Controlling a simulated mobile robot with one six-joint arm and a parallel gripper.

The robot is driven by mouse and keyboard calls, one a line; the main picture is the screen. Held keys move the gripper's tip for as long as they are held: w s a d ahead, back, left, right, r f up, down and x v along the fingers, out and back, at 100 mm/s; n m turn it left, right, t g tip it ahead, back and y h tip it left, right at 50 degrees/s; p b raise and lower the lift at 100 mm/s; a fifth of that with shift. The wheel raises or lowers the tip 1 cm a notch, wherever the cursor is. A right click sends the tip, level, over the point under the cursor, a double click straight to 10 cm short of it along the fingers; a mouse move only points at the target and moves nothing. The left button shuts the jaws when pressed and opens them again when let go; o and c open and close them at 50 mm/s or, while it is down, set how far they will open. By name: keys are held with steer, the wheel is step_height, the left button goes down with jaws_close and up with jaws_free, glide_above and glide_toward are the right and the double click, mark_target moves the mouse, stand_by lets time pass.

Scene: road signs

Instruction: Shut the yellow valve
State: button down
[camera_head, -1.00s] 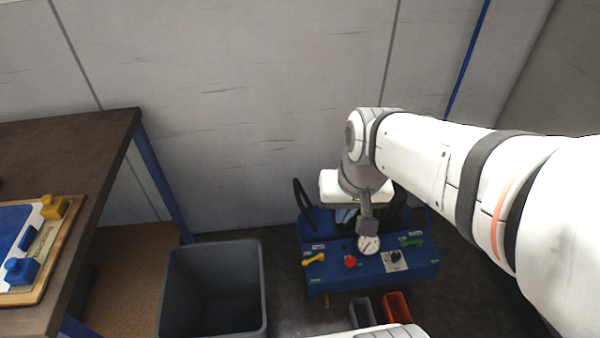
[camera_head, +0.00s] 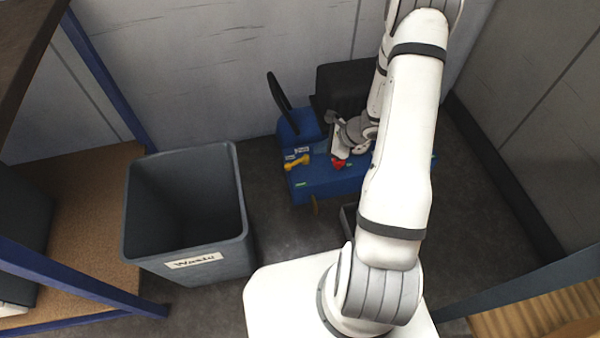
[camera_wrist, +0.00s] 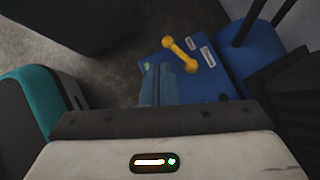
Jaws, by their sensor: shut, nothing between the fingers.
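The yellow valve handle (camera_head: 297,162) sits at the left end of the blue panel (camera_head: 322,185), next to small white labels. In the wrist view the valve handle (camera_wrist: 180,54) lies slantwise, with a knob at each end. My gripper's fingers (camera_wrist: 157,72) are together, with nothing between them. They point toward the panel, just below and left of the handle in that view, apparently apart from it. In the head view my wrist is over the panel, right of the handle, and the fingertips are hard to make out.
A red knob (camera_head: 338,163) is right of the yellow handle, close under my wrist. A grey waste bin (camera_head: 190,215) stands to the left. My arm hides the panel's right part. Dark floor lies between bin and panel.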

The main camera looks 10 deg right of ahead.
step_height(320, 180, down, 8)
steer(key=d+m+b, duration=0.1)
steer(key=d+m, duration=0.1)
steer(key=m, duration=0.1)
steer(key=b, duration=0.4)
glide_toward(298, 175)
steer(key=shift+w+a+f+h, duration=0.15)
steer(key=shift+w+a+f, duration=0.15)
steer(key=shift+a+f, duration=0.25)
steer(key=shift+w+a+f+h, duration=0.15)
steer(key=shift+w+a+f, duration=0.15)
steer(key=shift+a+f, duration=0.25)
steer(key=shift+w+a+t, duration=0.3)
steer(key=shift+w+a, duration=0.45)
steer(key=shift+a, duration=0.3)
steer(key=shift+w+a+f, duration=0.1)
steer(key=shift+w+a, duration=0.35)
steer(key=shift+a, duration=0.1)
